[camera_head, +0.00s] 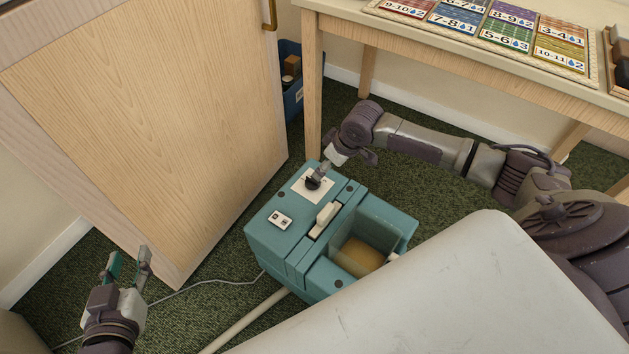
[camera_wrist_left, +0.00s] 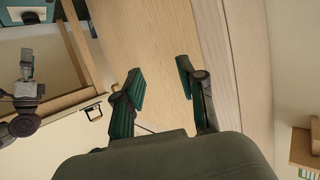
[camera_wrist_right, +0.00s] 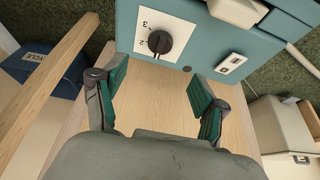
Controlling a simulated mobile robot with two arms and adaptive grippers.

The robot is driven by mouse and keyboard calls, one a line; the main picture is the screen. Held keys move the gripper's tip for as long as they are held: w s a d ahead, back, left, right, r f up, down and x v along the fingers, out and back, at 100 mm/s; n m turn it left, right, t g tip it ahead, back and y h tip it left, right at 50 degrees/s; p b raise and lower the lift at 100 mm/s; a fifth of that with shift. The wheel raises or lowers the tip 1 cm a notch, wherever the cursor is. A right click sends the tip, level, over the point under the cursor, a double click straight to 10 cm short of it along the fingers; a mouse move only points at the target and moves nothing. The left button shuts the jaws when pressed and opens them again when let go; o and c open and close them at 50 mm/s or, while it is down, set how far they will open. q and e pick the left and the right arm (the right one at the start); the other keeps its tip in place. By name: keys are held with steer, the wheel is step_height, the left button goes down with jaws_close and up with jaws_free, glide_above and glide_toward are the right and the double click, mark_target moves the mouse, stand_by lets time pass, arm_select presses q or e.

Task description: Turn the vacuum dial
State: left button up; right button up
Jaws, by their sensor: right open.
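The teal vacuum (camera_head: 330,285) stands on the green carpet in the head view. Its black dial (camera_head: 313,182) sits on a white plate on the top; in the right wrist view the dial (camera_wrist_right: 160,42) shows with numbers beside it. My right gripper (camera_head: 325,172) is at the dial in the head view, its fingers partly hidden; in the right wrist view (camera_wrist_right: 160,100) its fingers are apart with nothing between them, and the dial lies beyond the tips. My left gripper (camera_head: 130,255) is open and empty at the lower left, also in the left wrist view (camera_wrist_left: 160,85).
A wooden door (camera_head: 150,120) stands left of the vacuum. A wooden table (camera_head: 440,45) with cards (camera_head: 505,35) is at the back right. A blue bin (camera_head: 291,85) is beside its leg. A hose (camera_head: 245,320) and a cord (camera_head: 205,287) lie on the carpet.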

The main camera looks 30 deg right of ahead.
mark_target(314, 180)
steer(key=b+x, duration=0.2)
steer(key=x, duration=0.4)
steer(key=shift+w+f, duration=0.15)
steer(key=b+x, duration=0.2)
steer(key=x, duration=0.2)
steer(key=shift+a, duration=0.1)
arm_select(q)
steer(key=s+d+r+t+h, duration=0.1)
steer(key=r+t+h, duration=0.1)
steer(key=r+t, duration=0.4)
steer(key=s+r+t+h, duration=0.2)
steer(key=r+t, duration=0.4)
steer(key=r, duration=0.5)
steer(key=shift+s+d+r+t, duration=0.15)
steer(key=shift+d+r+t, duration=0.15)
steer(key=shift+d+r, duration=0.1)
arm_select(e)
steer(key=shift+w+f, duration=0.1)
steer(key=shift+f, duration=0.1)
